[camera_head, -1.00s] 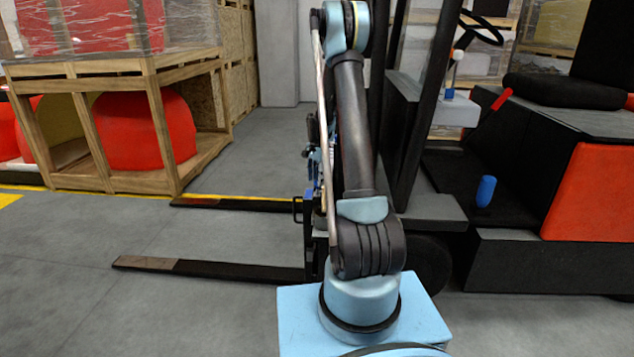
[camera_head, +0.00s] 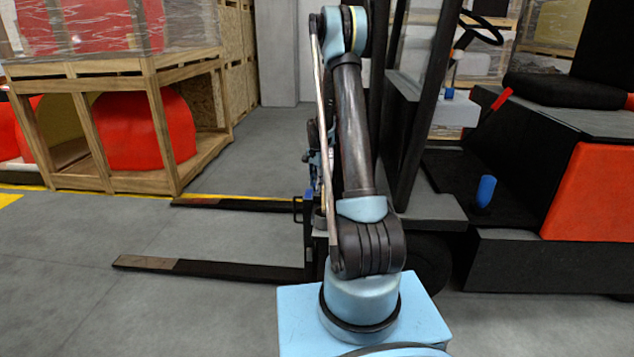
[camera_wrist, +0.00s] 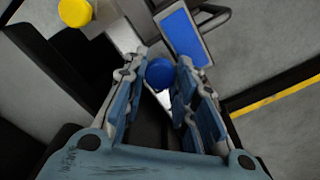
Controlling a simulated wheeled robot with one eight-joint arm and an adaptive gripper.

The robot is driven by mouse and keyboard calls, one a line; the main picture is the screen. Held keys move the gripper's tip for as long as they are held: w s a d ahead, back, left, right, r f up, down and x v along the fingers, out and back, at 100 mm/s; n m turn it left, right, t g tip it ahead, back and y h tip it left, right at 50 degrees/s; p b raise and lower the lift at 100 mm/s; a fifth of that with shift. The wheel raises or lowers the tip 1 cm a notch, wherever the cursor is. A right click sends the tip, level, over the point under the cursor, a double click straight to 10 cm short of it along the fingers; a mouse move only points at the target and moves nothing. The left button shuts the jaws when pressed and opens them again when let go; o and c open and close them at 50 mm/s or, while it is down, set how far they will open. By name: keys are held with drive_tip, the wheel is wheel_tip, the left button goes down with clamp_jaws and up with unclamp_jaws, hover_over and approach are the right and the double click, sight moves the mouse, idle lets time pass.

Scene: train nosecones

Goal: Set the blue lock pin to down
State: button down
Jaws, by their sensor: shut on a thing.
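The blue lock pin (camera_wrist: 161,73) shows in the wrist view as a round blue knob between the fingertips of my gripper (camera_wrist: 160,78). The fingers are closed on either side of it. Its shaft and the slot around it are mostly hidden, so I cannot tell whether it is up or down. In the head view my gripper is mostly hidden behind my arm, beside the forklift's fork carriage, and the pin cannot be made out.
A blue plate (camera_wrist: 186,36) and a yellow knob (camera_wrist: 75,12) are near the pin. Two forks (camera_head: 210,268) extend left from the forklift (camera_head: 530,265). A wooden crate (camera_head: 165,140) stands back left. The floor between crate and forks is clear.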

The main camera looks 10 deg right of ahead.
drive_tip(key=shift+f, duration=1.05)
drive_tip(key=c, duration=1.2)
unclamp_jaws()
drive_tip(key=shift+f, duration=0.1)
drive_tip(key=shift+c, duration=0.2)
wheel_tip(320, 180, up, 12)
